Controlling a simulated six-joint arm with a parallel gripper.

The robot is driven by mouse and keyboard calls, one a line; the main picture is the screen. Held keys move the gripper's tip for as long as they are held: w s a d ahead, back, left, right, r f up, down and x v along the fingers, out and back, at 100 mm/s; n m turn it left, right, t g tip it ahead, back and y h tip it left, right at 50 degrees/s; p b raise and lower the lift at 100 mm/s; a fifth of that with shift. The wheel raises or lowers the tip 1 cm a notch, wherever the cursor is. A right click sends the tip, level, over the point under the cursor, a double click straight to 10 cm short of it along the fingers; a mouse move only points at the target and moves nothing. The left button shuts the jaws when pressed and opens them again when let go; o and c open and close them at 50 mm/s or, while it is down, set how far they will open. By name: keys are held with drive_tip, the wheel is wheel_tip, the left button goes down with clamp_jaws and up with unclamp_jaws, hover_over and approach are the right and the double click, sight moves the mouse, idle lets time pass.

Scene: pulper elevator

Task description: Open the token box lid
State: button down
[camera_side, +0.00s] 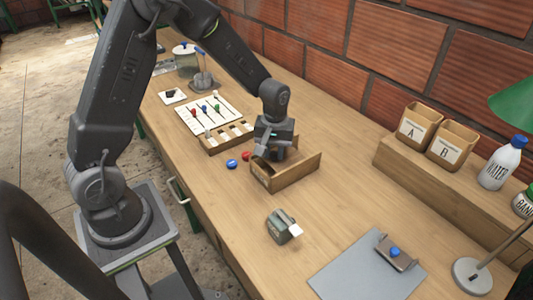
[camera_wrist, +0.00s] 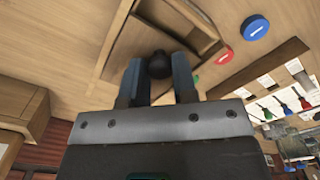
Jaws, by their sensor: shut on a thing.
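The wooden token box (camera_side: 290,179) stands on the bench, below my gripper (camera_side: 268,152). In the wrist view, the two fingers of my gripper (camera_wrist: 157,80) are closed on a dark round knob (camera_wrist: 158,64) between them. A wooden panel, seemingly the lid (camera_wrist: 137,42), lies behind the knob at a slant to the box walls (camera_wrist: 195,18). An open gap shows beside it. In the side view my gripper hides much of the lid and box interior. A blue token (camera_side: 231,163) and a red token (camera_side: 246,156) lie on the bench left of the box.
A slotted wooden tray (camera_side: 228,137) and a white panel with coloured sliders (camera_side: 208,113) stand behind the tokens. A small green-grey device (camera_side: 283,226) is in front of the box. A grey mat (camera_side: 365,270) lies at front right. A raised shelf (camera_side: 440,185) runs along the wall.

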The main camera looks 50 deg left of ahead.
sight(288, 153)
drive_tip(key=w, duration=0.5)
drive_tip(key=c, duration=0.9)
unclamp_jaws()
wheel_tip(288, 153, up, 14)
